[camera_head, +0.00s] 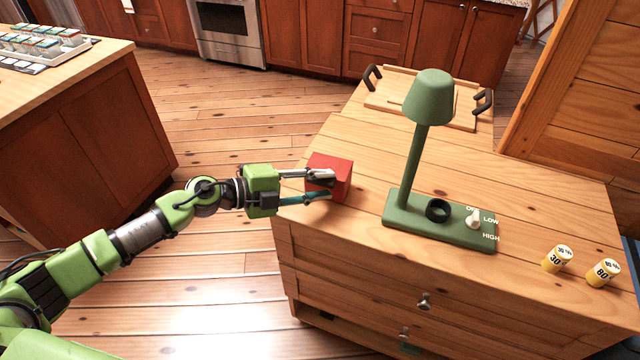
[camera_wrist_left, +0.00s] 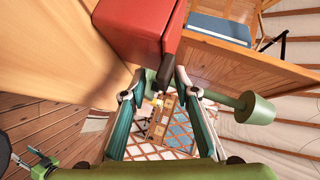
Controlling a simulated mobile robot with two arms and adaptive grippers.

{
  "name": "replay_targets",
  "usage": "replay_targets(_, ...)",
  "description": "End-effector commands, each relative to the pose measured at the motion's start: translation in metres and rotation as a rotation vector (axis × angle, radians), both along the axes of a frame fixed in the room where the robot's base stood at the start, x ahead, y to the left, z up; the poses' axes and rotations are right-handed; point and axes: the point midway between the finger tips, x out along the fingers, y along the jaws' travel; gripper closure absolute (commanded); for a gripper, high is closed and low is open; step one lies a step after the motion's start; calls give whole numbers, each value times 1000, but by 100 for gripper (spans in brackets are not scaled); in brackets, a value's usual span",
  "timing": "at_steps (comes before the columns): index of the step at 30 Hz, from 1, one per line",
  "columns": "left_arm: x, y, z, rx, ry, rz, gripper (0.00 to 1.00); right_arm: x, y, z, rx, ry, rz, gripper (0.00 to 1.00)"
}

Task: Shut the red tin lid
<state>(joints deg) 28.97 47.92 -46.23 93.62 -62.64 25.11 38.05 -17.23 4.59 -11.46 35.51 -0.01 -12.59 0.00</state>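The red tin (camera_head: 343,168) is a small red box near the left edge of the wooden cabinet top. It also shows large at the top of the left wrist view (camera_wrist_left: 137,28). I cannot tell a separate lid from the body or how far it is open. My left gripper (camera_head: 324,185) reaches in from the left, its two fingers apart and overlapping the tin in the head view. In the left wrist view its fingertips (camera_wrist_left: 160,82) have a gap between them, close to the tin's lower edge. Contact is unclear.
A green lamp (camera_head: 431,95) with a switch base stands on the cabinet top (camera_head: 350,245), right of the tin. Two yellow cylinders (camera_head: 557,258) marked with numbers stand at the right. A wooden tray (camera_head: 400,105) with dark handles is behind. Floor is open at the left.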

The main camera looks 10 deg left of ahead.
Motion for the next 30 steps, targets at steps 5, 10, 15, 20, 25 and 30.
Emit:
replay_targets(5, -3, 5, -1, 3, 3, 1, 74, 1, 0, 0, 0, -1, 0, 60)
replay_targets(10, -17, 26, 6, 5, 3, 1, 74, 1, 0, 0, 0, -1, 0, 60)
replay_targets(15, -39, 56, 16, 5, 4, 1, 74, 1, 0, 0, 0, -1, 0, 60)
replay_targets(20, -55, 78, 25, 3, 3, 1, 74, 1, 0, 0, 0, -1, 0, 60)
replay_targets(25, -63, 91, 30, 1, 2, 0, 74, 1, 0, 0, 0, -1, 0, 60)
replay_targets(30, -66, 94, 33, 0, -1, -1, 74, 1, 0, 0, 0, -1, 0, 60)
